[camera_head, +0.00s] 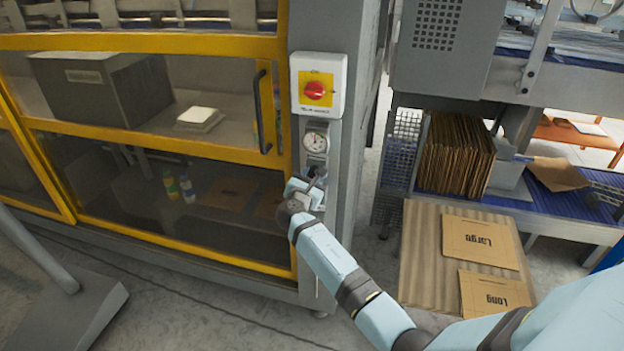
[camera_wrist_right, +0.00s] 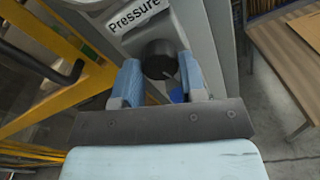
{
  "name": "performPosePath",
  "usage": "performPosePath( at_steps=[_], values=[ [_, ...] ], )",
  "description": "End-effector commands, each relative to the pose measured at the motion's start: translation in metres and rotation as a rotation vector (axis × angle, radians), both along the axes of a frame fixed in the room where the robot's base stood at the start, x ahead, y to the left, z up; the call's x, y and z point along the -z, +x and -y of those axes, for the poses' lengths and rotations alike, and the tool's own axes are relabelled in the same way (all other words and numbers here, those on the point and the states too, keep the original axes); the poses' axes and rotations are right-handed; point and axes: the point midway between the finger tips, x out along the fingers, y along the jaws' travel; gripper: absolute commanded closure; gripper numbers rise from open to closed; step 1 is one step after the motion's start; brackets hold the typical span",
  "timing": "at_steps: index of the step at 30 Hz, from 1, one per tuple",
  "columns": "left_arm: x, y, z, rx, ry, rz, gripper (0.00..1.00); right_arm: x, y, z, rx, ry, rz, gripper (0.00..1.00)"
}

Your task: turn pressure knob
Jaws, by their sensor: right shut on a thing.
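The pressure knob (camera_wrist_right: 160,60) is a round black knob with a light mark near its lower edge, below a label reading "Pressure" (camera_wrist_right: 134,15). My right gripper (camera_wrist_right: 158,80) has its two blue fingers on either side of the knob and is shut on it. In the head view my right gripper (camera_head: 306,188) is at the grey post, just below the round pressure gauge (camera_head: 316,142), and it mostly hides the knob there. My left gripper is not in view.
A red rotary switch (camera_head: 315,89) on a yellow and white plate sits above the gauge. A yellow-framed door with a black handle (camera_head: 263,111) is left of the post. A wooden board (camera_head: 426,258) with cardboard pieces is at the right. Upright cardboard (camera_head: 457,153) stands behind it.

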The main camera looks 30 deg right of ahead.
Motion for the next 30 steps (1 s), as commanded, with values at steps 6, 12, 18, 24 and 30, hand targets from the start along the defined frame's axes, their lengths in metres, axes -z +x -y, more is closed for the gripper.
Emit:
performPosePath(
  at_steps=[6, 12, 18, 24, 30],
  values=[
    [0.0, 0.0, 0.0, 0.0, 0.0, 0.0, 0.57, 0.001, 0.0, 0.0, 0.0, 0.001, -0.001, 0.85],
    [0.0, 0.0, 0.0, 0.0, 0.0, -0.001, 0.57, 0.001, 0.0, 0.0, 0.0, 0.0, -0.001, 0.36],
    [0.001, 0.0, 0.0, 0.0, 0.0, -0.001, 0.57, 0.0, 0.0, 0.0, 0.0, 0.0, -0.001, 0.36],
    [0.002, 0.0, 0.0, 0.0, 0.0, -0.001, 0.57, 0.0, -0.006, -0.008, -0.001, 0.001, 0.0, 0.36],
    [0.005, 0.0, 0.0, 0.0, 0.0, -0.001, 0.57, 0.001, -0.031, -0.039, -0.003, 0.002, -0.001, 0.36]
  ],
)
